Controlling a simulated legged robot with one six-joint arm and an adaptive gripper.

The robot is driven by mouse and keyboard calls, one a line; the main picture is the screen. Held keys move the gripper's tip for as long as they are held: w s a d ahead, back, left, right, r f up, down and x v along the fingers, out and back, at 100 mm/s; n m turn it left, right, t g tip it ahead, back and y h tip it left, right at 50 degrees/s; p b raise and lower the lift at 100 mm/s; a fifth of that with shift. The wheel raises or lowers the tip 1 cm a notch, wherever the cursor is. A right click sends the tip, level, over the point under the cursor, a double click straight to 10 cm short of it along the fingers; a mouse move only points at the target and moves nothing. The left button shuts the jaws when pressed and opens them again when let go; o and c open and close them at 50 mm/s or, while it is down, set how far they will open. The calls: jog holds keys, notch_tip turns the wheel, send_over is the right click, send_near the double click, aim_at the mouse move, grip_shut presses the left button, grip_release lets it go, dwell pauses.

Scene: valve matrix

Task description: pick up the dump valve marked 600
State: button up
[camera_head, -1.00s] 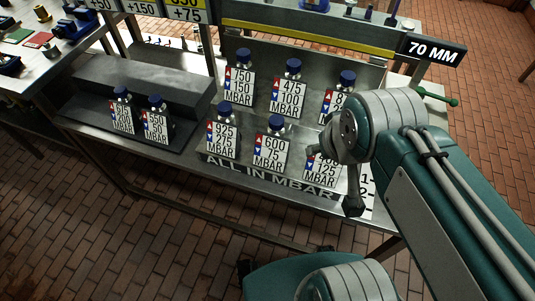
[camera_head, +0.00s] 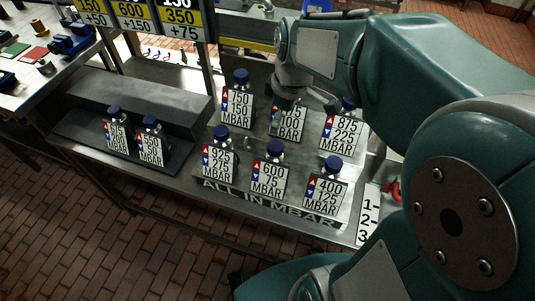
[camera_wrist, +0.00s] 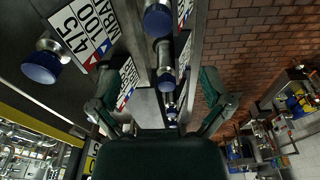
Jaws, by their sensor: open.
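The dump valve marked 600 (camera_head: 270,177) stands upright in the middle of the front row in the head view. It has a blue cap and a white plate reading 600, 75 MBAR. My gripper (camera_head: 305,98) is above the back row, behind and a little right of the 600 valve and apart from it. It partly hides the valve marked 475 (camera_head: 288,122). In the wrist view my gripper (camera_wrist: 160,95) has its two fingers spread wide with nothing held. The 475 valve (camera_wrist: 85,32) lies at upper left there. I cannot tell which other capped valve there is the 600.
The valve marked 925 (camera_head: 218,158) stands left of the 600 and the valve marked 400 (camera_head: 324,194) right. Two more stand on a dark left step (camera_head: 185,160). A yellow-and-white number board (camera_head: 135,18) is at back left.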

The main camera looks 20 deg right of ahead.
aim_at(275, 145)
jog(key=shift+w+d+f+n, duration=0.1)
jog(key=shift+w+f+n, duration=0.3)
jog(key=shift+w+f, duration=0.1)
jog(key=f, duration=0.5)
jog(key=shift+w+a+f, duration=0.15)
jog(key=shift+a, duration=0.25)
notch_tip(275, 145, down, 5)
jog(key=shift+f, duration=0.15)
grip_shut()
